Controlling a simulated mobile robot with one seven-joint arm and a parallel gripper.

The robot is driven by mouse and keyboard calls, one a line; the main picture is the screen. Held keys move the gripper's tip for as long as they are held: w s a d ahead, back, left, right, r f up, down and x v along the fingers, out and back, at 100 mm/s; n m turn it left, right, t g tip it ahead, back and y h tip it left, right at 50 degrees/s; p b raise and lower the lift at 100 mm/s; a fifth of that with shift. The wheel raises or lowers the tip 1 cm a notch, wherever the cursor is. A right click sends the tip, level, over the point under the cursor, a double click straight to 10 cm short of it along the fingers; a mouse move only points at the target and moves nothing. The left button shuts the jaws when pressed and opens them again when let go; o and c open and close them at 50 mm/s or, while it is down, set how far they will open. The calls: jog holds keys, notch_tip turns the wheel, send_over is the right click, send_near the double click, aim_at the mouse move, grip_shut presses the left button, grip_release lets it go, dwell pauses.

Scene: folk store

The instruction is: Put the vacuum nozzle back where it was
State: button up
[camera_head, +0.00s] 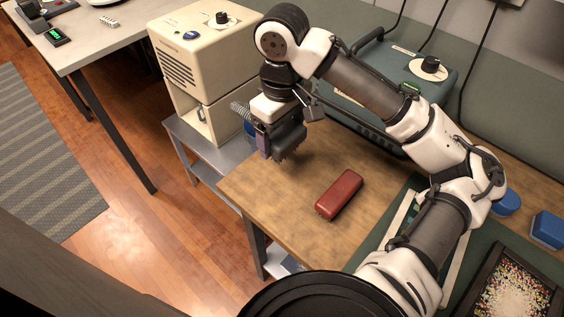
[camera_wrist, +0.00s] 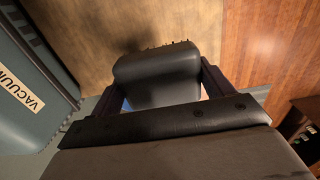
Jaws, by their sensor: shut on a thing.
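My gripper (camera_head: 274,143) is above the left end of the wooden table, shut on the dark vacuum nozzle (camera_wrist: 158,76). In the wrist view the nozzle is a dark, rounded block between the two fingers, with short bristles along its far edge. In the head view the nozzle (camera_head: 291,141) is a dark shape at the gripper's lower end, partly covered by the gripper. The teal vacuum unit (camera_head: 440,84) stands at the back of the table behind my arm; its VACUUM label (camera_wrist: 18,90) shows in the wrist view. The nozzle's resting place cannot be made out.
A red case (camera_head: 339,194) lies on the wooden table (camera_head: 290,190). A cream machine (camera_head: 196,45) stands on a grey stand to the left. Blue boxes (camera_head: 547,229) and a tray of coloured beads (camera_head: 512,300) are at right. The table around the red case is clear.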

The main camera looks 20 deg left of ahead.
aim_at(282, 174)
notch_tip(282, 174, down, 10)
jog(key=shift+r, duration=0.15)
dwell(0.4)
jog(key=o, duration=0.8)
jog(key=shift+o, duration=0.2)
notch_tip(282, 174, up, 12)
jog(key=shift+r, duration=0.1)
